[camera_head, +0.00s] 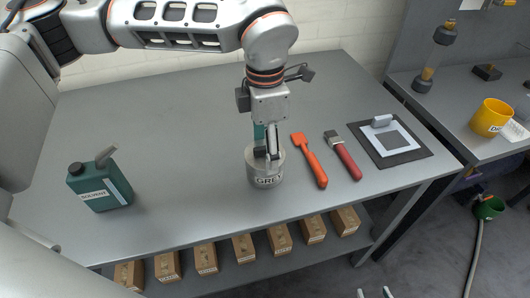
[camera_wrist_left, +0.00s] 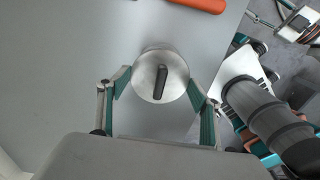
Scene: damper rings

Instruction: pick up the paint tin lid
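The grey paint tin (camera_head: 265,176), labelled "GREY", stands upright near the front middle of the table. Its round metal lid (camera_wrist_left: 175,88) with a dark bar handle (camera_wrist_left: 161,81) shows in the left wrist view. My left gripper (camera_head: 268,150) points down over the tin and partly hides the lid in the head view. In the left wrist view its two fingers are spread, one on each side of the lid, with the handle between them; whether they touch the rim I cannot tell. My right gripper (camera_head: 374,293) shows only as two separated fingertips at the bottom edge of the head view.
An orange scraper (camera_head: 311,161) and a red-handled brush (camera_head: 343,155) lie right of the tin. A dark mat (camera_head: 417,152) with a white sheet lies farther right. A green solvent can (camera_head: 99,188) stands at left. The table between can and tin is clear.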

